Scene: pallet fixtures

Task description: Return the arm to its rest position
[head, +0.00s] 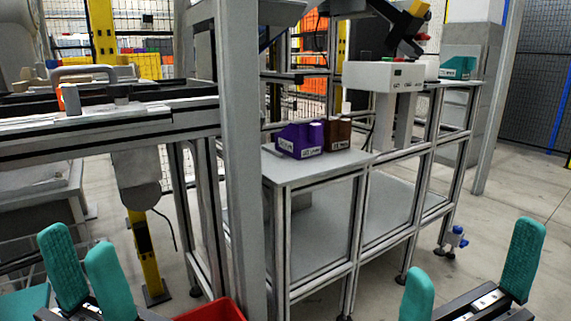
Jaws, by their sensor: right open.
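My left gripper (88,272) is at the lower left of the head view, with two teal fingers standing apart and nothing between them. My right gripper (472,275) is at the lower right, with its teal fingers wide apart and nothing between them. Both grippers are in front of the workstation and touch nothing that I can see. Most of both arms is outside the view.
A grey-topped metal-frame table (310,172) stands ahead, carrying a purple bin (298,141) and a brown bin (338,133). A vertical post (238,160) rises in the middle. A red container (212,311) is at the bottom edge. Open floor (500,215) lies to the right.

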